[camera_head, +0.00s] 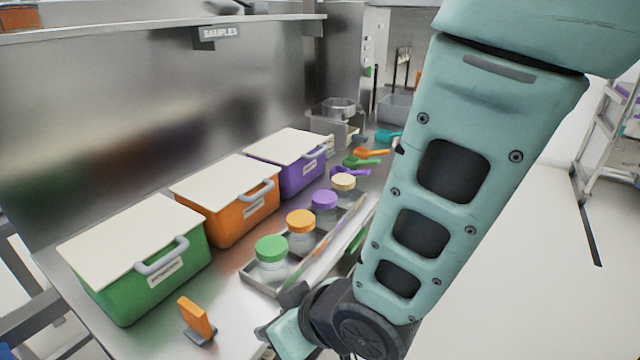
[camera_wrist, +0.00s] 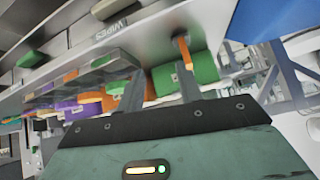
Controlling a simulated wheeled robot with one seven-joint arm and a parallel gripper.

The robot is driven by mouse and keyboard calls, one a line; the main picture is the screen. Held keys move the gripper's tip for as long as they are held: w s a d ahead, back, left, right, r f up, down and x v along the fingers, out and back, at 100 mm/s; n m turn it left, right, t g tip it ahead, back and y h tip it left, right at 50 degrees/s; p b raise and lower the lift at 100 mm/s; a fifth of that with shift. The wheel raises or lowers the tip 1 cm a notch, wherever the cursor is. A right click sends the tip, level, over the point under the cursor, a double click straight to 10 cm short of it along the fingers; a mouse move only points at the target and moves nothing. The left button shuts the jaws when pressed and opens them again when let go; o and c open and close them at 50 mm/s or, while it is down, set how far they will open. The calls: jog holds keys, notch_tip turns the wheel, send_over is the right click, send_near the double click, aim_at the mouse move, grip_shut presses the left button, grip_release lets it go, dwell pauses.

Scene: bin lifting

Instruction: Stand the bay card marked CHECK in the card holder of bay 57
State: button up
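An orange card-like piece (camera_head: 194,316) stands upright in a small dark base on the bench, in front of the green bin. It also shows in the wrist view (camera_wrist: 184,52), beyond the right-hand finger. I cannot read CHECK on it, and no bay number 57 is legible. My gripper (camera_wrist: 158,72) has its two dark fingers spread apart, with nothing seen between them. In the head view it is low in the picture, right of the orange piece and apart from it, partly hidden by my arm.
Lidded green (camera_head: 150,285), orange (camera_head: 225,222) and purple (camera_head: 290,176) bins line the bench's back. Several coloured-lid jars stand in a tray (camera_head: 262,284) before them. Scoops (camera_head: 368,153) lie farther back. A SAMPLES sign (camera_head: 219,33) hangs from the shelf. Bare bench surrounds the orange piece.

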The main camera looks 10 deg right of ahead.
jog(key=shift+o, duration=0.4)
jog(key=s+d+r+g+h, duration=0.3)
jog(key=s+d+r, duration=0.1)
jog(key=d, duration=0.3)
jog(key=s+d+r+g+h, duration=0.2)
jog(key=s+d+r+g, duration=0.1)
jog(key=s+d, duration=0.3)
jog(key=shift+d+r+h, duration=0.4)
jog(key=shift+d+r, duration=0.15)
jog(key=shift+d, duration=0.35)
jog(key=shift+w, duration=0.1)
